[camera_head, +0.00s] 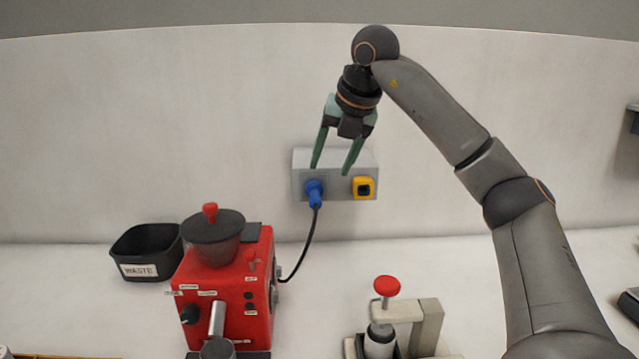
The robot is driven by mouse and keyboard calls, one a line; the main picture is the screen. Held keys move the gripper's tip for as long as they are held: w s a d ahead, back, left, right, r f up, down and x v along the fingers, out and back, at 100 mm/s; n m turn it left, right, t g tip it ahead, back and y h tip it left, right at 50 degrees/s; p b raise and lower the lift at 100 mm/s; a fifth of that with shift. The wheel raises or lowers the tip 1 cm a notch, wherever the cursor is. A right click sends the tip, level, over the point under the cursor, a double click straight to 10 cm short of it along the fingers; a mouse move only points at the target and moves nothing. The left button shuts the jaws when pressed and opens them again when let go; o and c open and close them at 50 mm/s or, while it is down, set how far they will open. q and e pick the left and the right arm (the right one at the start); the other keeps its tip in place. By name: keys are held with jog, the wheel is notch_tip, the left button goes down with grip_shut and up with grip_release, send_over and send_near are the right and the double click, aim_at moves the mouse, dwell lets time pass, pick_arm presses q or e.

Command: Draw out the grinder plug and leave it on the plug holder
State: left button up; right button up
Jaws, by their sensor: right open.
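The blue grinder plug (314,192) sits in the left socket of the grey socket box (335,184) on the back wall. Its dark cable (300,262) runs down to the red grinder (240,290). My right gripper (331,170) is open and empty, with its green fingers pointing down in front of the box's upper part, above the plug in the picture. Whether the fingers touch the box cannot be told. My left gripper is not in view. I cannot make out a plug holder for certain; the yellow square fitting (363,188) right of the plug may be it.
A black bin labelled WASTE (147,252) stands left of the grinder. A stand with a red knob (387,286) is at the front centre. The counter (335,258) below the socket box is clear apart from the cable.

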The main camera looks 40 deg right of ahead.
aim_at(317, 198)
jog(key=x, duration=1)
jog(key=shift+c, duration=0.3)
grip_shut()
